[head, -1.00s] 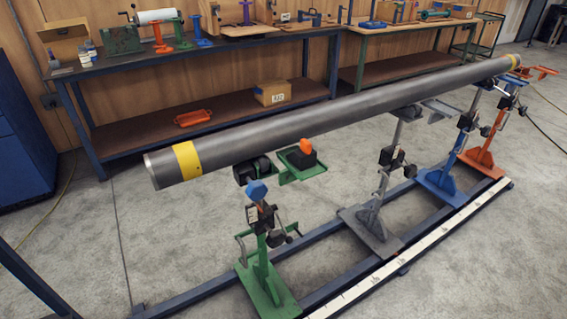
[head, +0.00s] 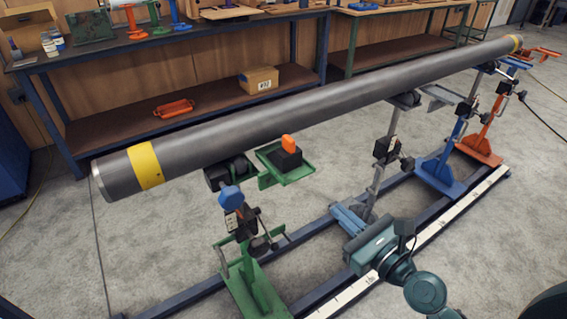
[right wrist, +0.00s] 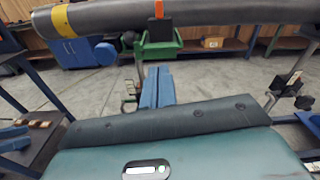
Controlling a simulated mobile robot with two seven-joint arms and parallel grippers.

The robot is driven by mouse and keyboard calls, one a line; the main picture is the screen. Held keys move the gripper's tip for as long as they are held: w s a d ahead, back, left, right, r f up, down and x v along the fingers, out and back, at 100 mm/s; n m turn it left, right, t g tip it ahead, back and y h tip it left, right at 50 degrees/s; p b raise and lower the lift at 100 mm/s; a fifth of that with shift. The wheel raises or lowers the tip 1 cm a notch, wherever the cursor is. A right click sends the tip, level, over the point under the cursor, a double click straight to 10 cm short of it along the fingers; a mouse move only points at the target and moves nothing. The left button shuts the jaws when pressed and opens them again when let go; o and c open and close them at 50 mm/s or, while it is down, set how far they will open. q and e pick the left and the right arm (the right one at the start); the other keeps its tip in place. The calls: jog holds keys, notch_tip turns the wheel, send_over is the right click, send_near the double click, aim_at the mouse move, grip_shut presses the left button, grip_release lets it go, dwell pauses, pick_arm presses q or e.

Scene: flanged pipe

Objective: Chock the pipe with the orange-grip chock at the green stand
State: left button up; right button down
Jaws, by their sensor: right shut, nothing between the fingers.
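The long grey pipe (head: 270,120) with a yellow band lies across the stands. The green stand (head: 250,275) is under its near left end, with dark rollers beneath the pipe. The chock (head: 287,160), a black block with an orange grip (head: 288,142), sits on the green tray (head: 270,181) beside the pipe. The chock also shows at the top of the right wrist view (right wrist: 159,31). My right gripper (head: 346,215) is shut and empty, to the right of and below the tray in the head view. Its blue fingers (right wrist: 156,88) point toward the tray, apart from it. My left gripper is not in view.
Grey, blue (head: 437,172) and orange (head: 480,148) stands hold the pipe further right. A floor rail with a white scale (head: 450,222) runs in front. A workbench (head: 200,55) with a cardboard box (head: 258,80) stands behind. Open floor lies at front left.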

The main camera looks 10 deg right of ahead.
jog(key=w+r+m, duration=0.1)
jog(key=m, duration=0.1)
jog(key=p, duration=0.2)
send_near(293, 162)
jog(key=x, duration=0.5)
jog(key=shift+w, duration=0.4)
jog(key=shift+w+a+f, duration=0.1)
jog(key=shift+w+a, duration=0.15)
jog(key=shift+w, duration=0.2)
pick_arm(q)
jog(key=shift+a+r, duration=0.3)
pick_arm(e)
jog(key=shift+x, duration=2.05)
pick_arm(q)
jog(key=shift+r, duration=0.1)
pick_arm(e)
jog(key=shift+s, duration=0.1)
